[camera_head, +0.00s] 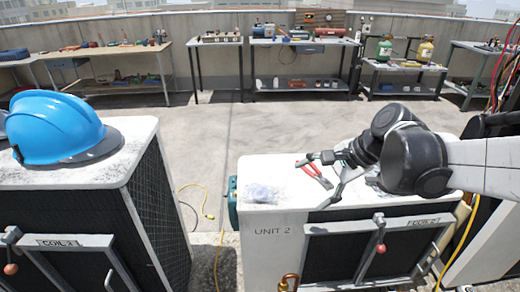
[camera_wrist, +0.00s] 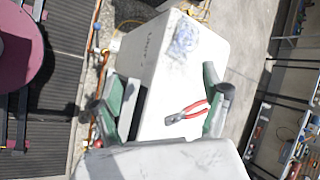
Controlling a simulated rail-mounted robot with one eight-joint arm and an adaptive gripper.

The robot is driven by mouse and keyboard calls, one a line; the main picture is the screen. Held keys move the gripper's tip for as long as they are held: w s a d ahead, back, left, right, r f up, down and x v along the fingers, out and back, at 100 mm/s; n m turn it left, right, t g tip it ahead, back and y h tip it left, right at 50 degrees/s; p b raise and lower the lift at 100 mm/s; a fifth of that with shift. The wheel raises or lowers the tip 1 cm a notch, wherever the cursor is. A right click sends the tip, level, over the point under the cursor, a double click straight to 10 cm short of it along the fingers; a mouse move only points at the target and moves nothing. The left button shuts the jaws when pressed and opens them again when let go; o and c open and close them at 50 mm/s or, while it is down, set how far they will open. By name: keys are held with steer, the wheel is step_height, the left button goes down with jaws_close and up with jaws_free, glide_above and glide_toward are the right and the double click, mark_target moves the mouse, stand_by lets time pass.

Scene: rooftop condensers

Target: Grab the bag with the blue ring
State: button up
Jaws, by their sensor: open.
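A small clear bag (camera_head: 262,193) with a bluish tint lies flat on the white top of the condenser marked UNIT 2 (camera_head: 290,218), near its left end. In the wrist view the bag (camera_wrist: 186,40) shows a bluish ring-like shape, beyond my fingertips. My gripper (camera_head: 328,172) is over the same top, right of the bag and apart from it. In the wrist view my gripper (camera_wrist: 164,106) has its two green-padded fingers wide apart with nothing held. Red-handled pliers (camera_head: 316,173) lie between the bag and my wrist; in the wrist view the pliers (camera_wrist: 188,112) show beside the right finger.
A blue hard hat (camera_head: 58,127) sits on the left condenser (camera_head: 120,165). A yellow cable (camera_head: 205,205) runs on the floor between the units. A teal object (camera_head: 232,203) stands against UNIT 2's left side. Workbenches (camera_head: 300,42) line the back wall; the floor before them is clear.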

steer(key=w+a+f+m+g+y+b, duration=0.1)
steer(key=w+f+m+y, duration=0.25)
steer(key=w, duration=0.35)
steer(key=m+g+y+b, duration=0.1)
steer(key=m+y, duration=0.2)
steer(key=m, duration=0.1)
glide_toward(262, 190)
steer(key=v, duration=0.3)
steer(key=shift+s+d+f, duration=0.1)
steer(key=shift+s, duration=0.1)
steer(key=shift+w+d+f+m+y, duration=0.15)
steer(key=shift+w+f+m+y, duration=0.05)
steer(key=shift+f+m+y, duration=0.2)
steer(key=b+x, duration=0.1)
steer(key=x, duration=0.6)
steer(key=shift+f+b, duration=0.15)
steer(key=shift+b, duration=0.15)
steer(key=shift+b+x, duration=0.7)
steer(key=shift+x, duration=2.7)
steer(key=c, duration=1.3)
steer(key=shift+o, duration=0.2)
steer(key=shift+r, duration=0.3)
